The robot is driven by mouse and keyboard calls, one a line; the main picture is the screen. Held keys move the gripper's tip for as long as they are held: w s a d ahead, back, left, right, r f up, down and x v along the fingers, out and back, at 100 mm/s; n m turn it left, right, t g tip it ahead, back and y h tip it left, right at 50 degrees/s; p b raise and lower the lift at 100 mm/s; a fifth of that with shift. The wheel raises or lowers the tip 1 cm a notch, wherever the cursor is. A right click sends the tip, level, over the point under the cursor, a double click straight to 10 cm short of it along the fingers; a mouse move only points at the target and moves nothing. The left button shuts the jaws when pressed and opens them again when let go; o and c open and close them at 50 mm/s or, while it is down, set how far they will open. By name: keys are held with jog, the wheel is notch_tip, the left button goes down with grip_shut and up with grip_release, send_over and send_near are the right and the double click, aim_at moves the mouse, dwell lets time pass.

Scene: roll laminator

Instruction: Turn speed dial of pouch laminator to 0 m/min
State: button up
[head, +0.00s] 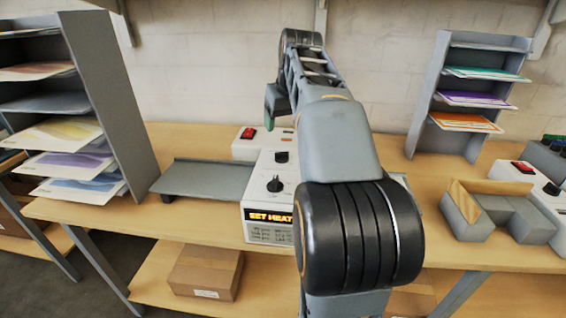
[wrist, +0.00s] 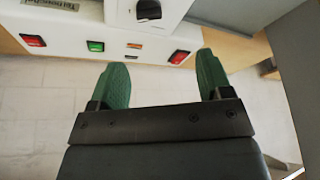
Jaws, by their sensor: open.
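The white laminator (head: 268,215) stands on the bench, partly hidden behind my arm. It has a lit amber display (head: 270,216) reading "SET HEAT", a black front dial (head: 275,184) and a black dial farther back (head: 282,157). I cannot tell which one is the speed dial. My gripper (head: 270,118) is above the back of the machine, mostly hidden by my arm. In the wrist view my gripper (wrist: 161,66) is open and empty, with two green fingers apart. A black dial with a white mark (wrist: 149,10) lies beyond the fingertips, not between them.
The wrist view also shows a green button (wrist: 95,46) and red switches (wrist: 179,57) on a white panel. A grey tray (head: 203,180) adjoins the laminator's left side. Paper racks stand left (head: 110,90) and right (head: 440,100). A second white machine (head: 545,200) is at far right.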

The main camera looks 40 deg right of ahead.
aim_at(282, 153)
jog(key=x, duration=0.4)
jog(key=d+b+x, duration=0.1)
jog(key=x, duration=0.4)
jog(key=d+b+x, duration=0.1)
jog(key=x, duration=0.4)
jog(key=shift+w+r, duration=0.1)
jog(key=shift+r, duration=0.1)
jog(key=shift+c, duration=0.3)
jog(key=c, duration=0.9)
jog(key=shift+o, duration=0.2)
